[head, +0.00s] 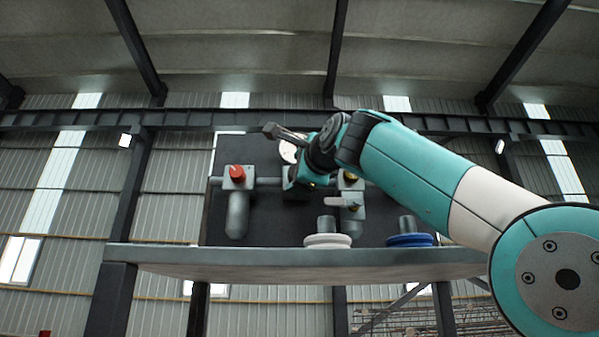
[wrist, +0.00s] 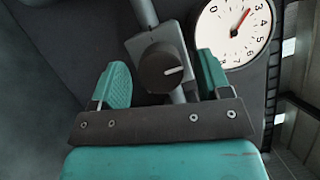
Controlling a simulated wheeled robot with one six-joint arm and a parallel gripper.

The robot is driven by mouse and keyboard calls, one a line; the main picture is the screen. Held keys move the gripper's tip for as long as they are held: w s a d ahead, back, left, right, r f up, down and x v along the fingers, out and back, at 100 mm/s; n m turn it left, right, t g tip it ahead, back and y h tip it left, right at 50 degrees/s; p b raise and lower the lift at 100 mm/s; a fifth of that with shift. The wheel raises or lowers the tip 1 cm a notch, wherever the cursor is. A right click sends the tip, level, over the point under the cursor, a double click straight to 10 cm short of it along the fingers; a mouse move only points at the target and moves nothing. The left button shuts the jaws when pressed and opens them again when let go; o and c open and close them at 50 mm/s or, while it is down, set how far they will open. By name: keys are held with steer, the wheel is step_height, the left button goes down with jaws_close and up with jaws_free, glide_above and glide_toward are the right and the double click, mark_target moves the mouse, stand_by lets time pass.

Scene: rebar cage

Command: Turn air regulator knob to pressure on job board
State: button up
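A round dark regulator knob (wrist: 160,73) with a white pointer mark sits on a grey block in the wrist view. Its mark points right and slightly up. My gripper (wrist: 162,62) is open, with one teal finger on each side of the knob and gaps between. Whether the fingertips reach knob depth is unclear. A white pressure gauge (wrist: 240,40) is right of the knob, its red needle pointing up and right, just short of the 3. In the head view the gauge (head: 289,151) is partly covered by my arm, which also hides the knob. I cannot make out a job board.
A red knob (head: 237,173) tops a grey unit on the dark panel (head: 272,222), left of my wrist. A valve block (head: 347,202) is right. A white coil (head: 327,241) and blue coil (head: 409,240) stand on the shelf (head: 230,255) below.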

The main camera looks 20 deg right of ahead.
steer(key=s+d+f+b, duration=0.1)
steer(key=s+b, duration=0.3)
steer(key=s, duration=1.3)
steer(key=shift+f, duration=0.55)
steer(key=shift+s, duration=0.1)
